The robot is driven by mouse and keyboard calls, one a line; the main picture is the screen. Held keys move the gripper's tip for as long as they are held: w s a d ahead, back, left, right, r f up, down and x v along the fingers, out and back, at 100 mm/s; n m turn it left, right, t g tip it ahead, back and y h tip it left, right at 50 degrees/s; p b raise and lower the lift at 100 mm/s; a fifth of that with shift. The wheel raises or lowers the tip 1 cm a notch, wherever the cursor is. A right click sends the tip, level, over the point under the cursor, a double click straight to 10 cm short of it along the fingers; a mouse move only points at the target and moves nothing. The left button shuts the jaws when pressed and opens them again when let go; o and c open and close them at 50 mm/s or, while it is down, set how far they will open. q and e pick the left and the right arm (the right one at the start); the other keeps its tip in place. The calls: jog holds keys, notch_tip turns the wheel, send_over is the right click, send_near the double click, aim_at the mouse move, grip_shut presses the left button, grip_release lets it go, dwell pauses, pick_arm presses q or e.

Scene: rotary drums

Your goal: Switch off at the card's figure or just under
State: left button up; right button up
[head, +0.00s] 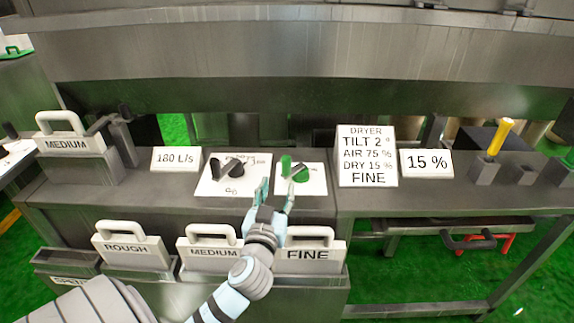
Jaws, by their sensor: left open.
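The card (367,156) stands upright and reads DRYER, TILT 2°, AIR 75 %, DRY 15 %, FINE. Beside it on the right, a small display (427,162) reads 15 %. A green switch (300,173) with a dark part sits on a white plate (316,185) left of the card; small lettering there is hard to read. My left gripper (276,193) is open and empty, its fingertips just in front of the switch plate, apart from the switch as far as I can tell. My right gripper is not in view.
A dark knob (230,168) on a white plate is left of the switch. A display (176,159) reads 180 L/s. Handled plates marked ROUGH (128,249), MEDIUM (207,254) and FINE (308,254) stand in front; another MEDIUM (68,145) is far left. A yellow-handled lever (500,137) stands right.

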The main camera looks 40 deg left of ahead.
aim_at(286, 163)
pick_arm(q)
jog(key=x, duration=1.2)
jog(key=shift+w+a+b, duration=0.2)
jog(key=shift+w+b, duration=0.1)
jog(key=shift+w, duration=0.05)
grip_shut()
